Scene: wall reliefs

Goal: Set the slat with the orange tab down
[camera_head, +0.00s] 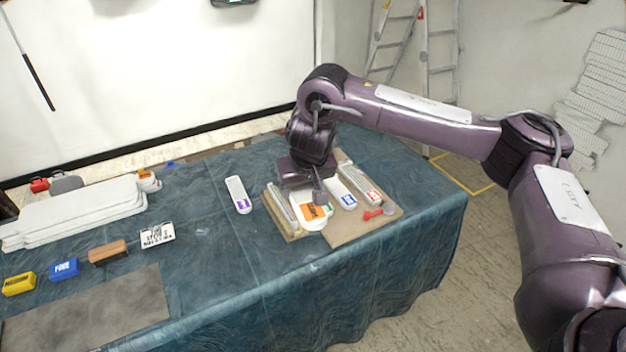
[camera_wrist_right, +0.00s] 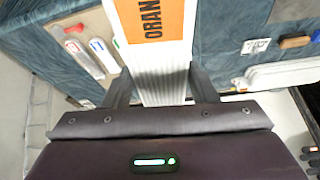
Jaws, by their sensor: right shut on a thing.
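My right gripper (camera_head: 312,190) is over the brown boards on the table and is shut on the slat with the orange tab (camera_head: 313,213). In the right wrist view the white ribbed slat (camera_wrist_right: 162,60) runs between the two fingers (camera_wrist_right: 162,88), with its orange tab (camera_wrist_right: 155,20) at the far end. I cannot tell whether the slat touches what is under it. A blue-tab slat (camera_head: 342,194) and a red-tab slat (camera_head: 368,190) lie on the board to its right. Part of a green tab (camera_head: 329,208) shows beside it. My left gripper is not in view.
A purple-tab slat (camera_head: 238,195) lies on the blue-green cloth to the left. A red object (camera_head: 373,214) lies on the brown board (camera_head: 345,238). White stacked panels (camera_head: 75,212) and several coloured blocks stand further left. Clear cloth lies in front.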

